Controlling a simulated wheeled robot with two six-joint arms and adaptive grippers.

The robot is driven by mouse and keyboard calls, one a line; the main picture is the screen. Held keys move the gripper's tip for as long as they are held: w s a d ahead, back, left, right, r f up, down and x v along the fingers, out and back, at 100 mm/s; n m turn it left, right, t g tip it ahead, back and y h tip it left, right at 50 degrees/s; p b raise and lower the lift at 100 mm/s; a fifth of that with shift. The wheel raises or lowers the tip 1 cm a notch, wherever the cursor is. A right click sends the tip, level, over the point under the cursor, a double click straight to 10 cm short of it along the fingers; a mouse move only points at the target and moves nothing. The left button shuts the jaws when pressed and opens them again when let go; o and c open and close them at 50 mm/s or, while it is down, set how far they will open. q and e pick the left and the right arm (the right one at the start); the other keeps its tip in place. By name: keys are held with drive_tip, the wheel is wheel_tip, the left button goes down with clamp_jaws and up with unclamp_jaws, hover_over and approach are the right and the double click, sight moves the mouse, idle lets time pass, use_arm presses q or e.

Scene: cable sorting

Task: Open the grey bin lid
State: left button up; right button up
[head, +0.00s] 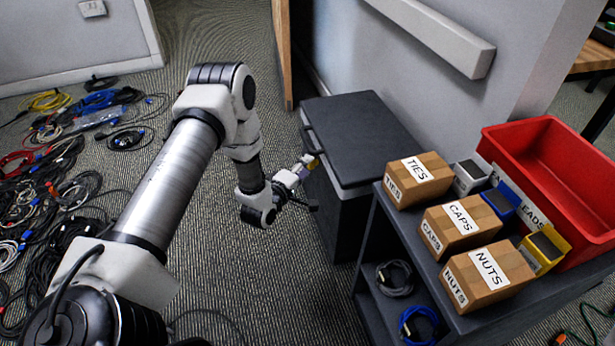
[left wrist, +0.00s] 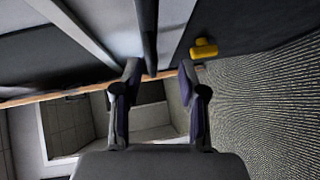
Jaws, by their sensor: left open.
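The grey bin (head: 345,205) stands at the centre of the head view, beside the shelf unit. Its dark grey lid (head: 365,130) lies flat and closed on a pale rim, with a dark bar along the left edge. My left gripper (head: 306,168) is at the bin's left side, just below the lid edge. In the left wrist view the left gripper (left wrist: 158,78) is open, with a dark bar (left wrist: 148,35) running between and beyond its fingertips. I cannot tell whether they touch it. A yellow piece (left wrist: 203,48) sits on the bin's dark side. My right gripper is not in view.
The shelf unit (head: 445,295) right of the bin holds boxes marked TIES (head: 418,180), CAPS (head: 462,225) and NUTS (head: 487,277), plus a red tray (head: 545,160). Tangled cables (head: 60,190) cover the floor at left. A wall with a pale rail (head: 440,35) stands behind the bin.

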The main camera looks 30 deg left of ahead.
sight(307, 139)
use_arm(q)
drive_tip(key=w+a+n+t+b, duration=0.1)
drive_tip(key=w+a+b, duration=0.1)
drive_tip(key=w, duration=0.1)
drive_tip(key=w+a+n+t+b, duration=0.1)
drive_tip(key=w+a+b, duration=0.1)
drive_tip(key=w, duration=0.2)
drive_tip(key=w+a+n+t+y+b, duration=0.1)
drive_tip(key=w+a+b, duration=0.1)
drive_tip(key=w+b, duration=0.1)
drive_tip(key=shift+w+n+t, duration=0.15)
drive_tip(key=shift+n+t, duration=0.15)
drive_tip(key=shift+d, duration=0.1)
clamp_jaws()
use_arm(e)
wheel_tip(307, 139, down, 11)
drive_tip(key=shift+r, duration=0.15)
